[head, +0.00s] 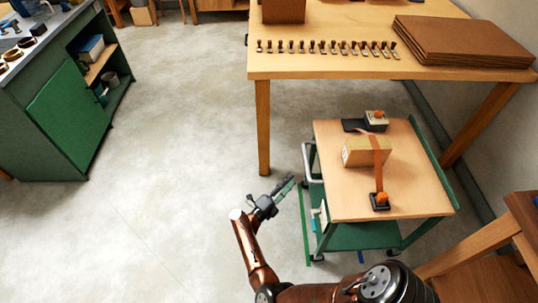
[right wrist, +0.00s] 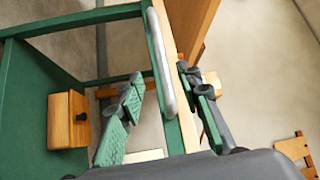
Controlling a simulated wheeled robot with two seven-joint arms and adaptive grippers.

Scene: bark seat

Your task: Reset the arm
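My right gripper (head: 287,185) is at the left side of the green cart in the head view, close to its grey handle. In the right wrist view my right gripper (right wrist: 160,76) has its two green-padded fingers spread apart. The grey handle (right wrist: 159,50) shows in the gap between them, and I cannot tell whether either finger touches it. Nothing is gripped. My right arm comes up from the bottom of the head view, bent at the elbow. My left gripper is in neither view.
The cart's wooden top (head: 340,205) carries a cardboard box (head: 362,152) with an orange strap and dark fittings. A wooden table (head: 350,70) stands behind it, with small pieces in a row and brown sheets (head: 460,40). A green cabinet (head: 68,110) is at left. Floor between is clear.

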